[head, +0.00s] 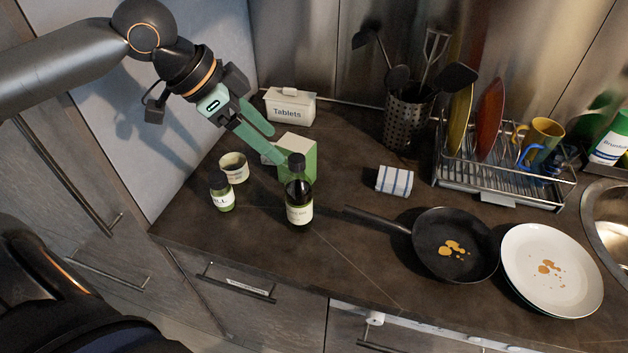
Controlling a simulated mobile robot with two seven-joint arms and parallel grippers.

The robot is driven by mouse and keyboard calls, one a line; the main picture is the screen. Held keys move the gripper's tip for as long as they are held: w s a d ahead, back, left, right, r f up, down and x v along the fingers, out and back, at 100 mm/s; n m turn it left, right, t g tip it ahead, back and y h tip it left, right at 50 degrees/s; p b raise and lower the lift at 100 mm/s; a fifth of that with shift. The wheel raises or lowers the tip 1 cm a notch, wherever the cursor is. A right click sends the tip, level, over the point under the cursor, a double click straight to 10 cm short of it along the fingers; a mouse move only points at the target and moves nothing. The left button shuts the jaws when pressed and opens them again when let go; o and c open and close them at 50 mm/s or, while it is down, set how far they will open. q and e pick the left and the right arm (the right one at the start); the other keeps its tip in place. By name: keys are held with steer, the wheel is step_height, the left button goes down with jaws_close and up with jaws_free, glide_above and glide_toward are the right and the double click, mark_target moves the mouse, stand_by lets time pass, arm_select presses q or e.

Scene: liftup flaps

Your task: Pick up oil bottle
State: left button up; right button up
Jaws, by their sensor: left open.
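The oil bottle (299,205) is dark with a black cap and a pale label. It stands upright on the dark countertop, left of the pan. My left gripper (276,146) reaches in from the upper left with its green fingers apart and nothing seen between them. One fingertip ends close to the bottle's cap; I cannot tell whether it touches. The fingers overlap a green and cream box (302,158) behind the bottle in the picture. My right gripper is not in view.
A small jar (222,192) and a round tin (234,168) stand just left of the bottle. A Tablets box (290,107) is at the back. A frying pan (470,225), white plate (535,250), folded cloth (394,181) and dish rack (500,203) lie to the right. The counter before the bottle is clear.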

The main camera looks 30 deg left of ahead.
arm_select(q)
steer(key=b, duration=0.1)
glide_toward(307, 179)
steer(key=x, duration=0.3)
steer(key=shift+w+d+r, duration=0.1)
steer(key=shift+w+r, duration=0.05)
steer(key=shift+w+d+f+b, duration=0.3)
steer(key=shift+w+d+f, duration=0.05)
steer(key=shift+f, duration=0.15)
steer(key=b+x, duration=0.1)
steer(key=x, duration=0.3)
steer(key=shift+a+f, duration=0.15)
steer(key=shift+f, duration=0.2)
steer(key=shift+w+d+f, duration=0.15)
steer(key=shift+d+f, duration=0.05)
steer(key=shift+f, duration=0.05)
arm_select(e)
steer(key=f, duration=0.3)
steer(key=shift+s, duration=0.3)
arm_select(q)
steer(key=shift+c, duration=0.3)
jaws_close()
